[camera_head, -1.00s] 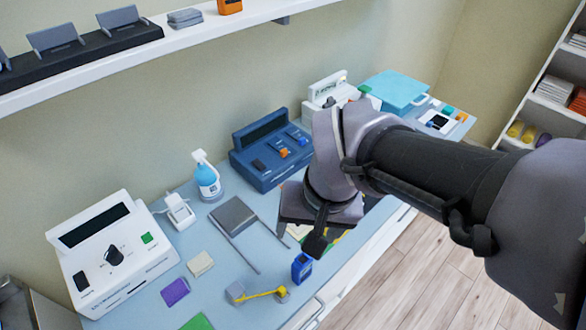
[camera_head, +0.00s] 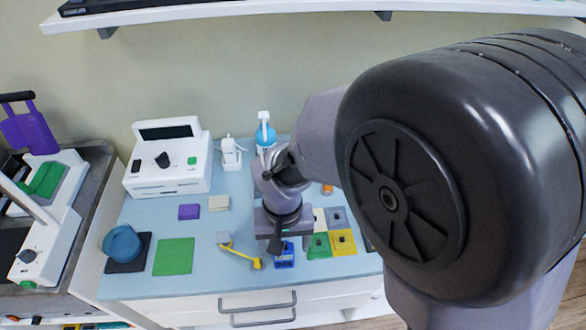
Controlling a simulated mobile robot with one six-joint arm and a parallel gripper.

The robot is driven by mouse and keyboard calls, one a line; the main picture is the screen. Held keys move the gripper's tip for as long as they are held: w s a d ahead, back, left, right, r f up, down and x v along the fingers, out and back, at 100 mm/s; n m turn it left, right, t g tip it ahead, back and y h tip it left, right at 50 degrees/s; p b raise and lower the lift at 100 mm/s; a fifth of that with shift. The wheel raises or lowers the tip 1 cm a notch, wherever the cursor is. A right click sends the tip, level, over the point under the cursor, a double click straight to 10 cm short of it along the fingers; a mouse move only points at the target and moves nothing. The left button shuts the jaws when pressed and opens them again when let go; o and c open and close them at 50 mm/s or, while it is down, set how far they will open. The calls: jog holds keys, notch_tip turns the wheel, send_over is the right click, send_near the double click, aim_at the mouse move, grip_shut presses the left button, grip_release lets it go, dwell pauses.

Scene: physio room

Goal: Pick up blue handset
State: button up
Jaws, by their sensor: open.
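A small upright blue handset (camera_head: 285,256) stands near the front edge of the blue-topped counter (camera_head: 205,277). My gripper (camera_head: 277,240) is open and above the counter, just behind and over the top of the handset in the picture. It points down. One dark finger shows clearly and the other is mostly hidden. I cannot tell whether the finger touches the handset; the handset's upper part is close to it.
A yellow-armed tool (camera_head: 240,252) lies just left of the handset. Coloured squares (camera_head: 342,241) lie to its right. A green mat (camera_head: 174,256), a blue ball-like item (camera_head: 122,243) and a white machine (camera_head: 168,160) are further left. My arm hides the counter's right side.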

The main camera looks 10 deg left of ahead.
jog(key=f+b, duration=0.1)
jog(key=f, duration=0.2)
jog(key=f+b, duration=0.1)
jog(key=f, duration=0.1)
jog(key=shift+w+a+f+b, duration=0.15)
jog(key=shift+a+f+b, duration=0.15)
jog(key=shift+b, duration=0.05)
jog(key=shift+r, duration=0.1)
jog(key=shift+c, duration=1.1)
grip_shut()
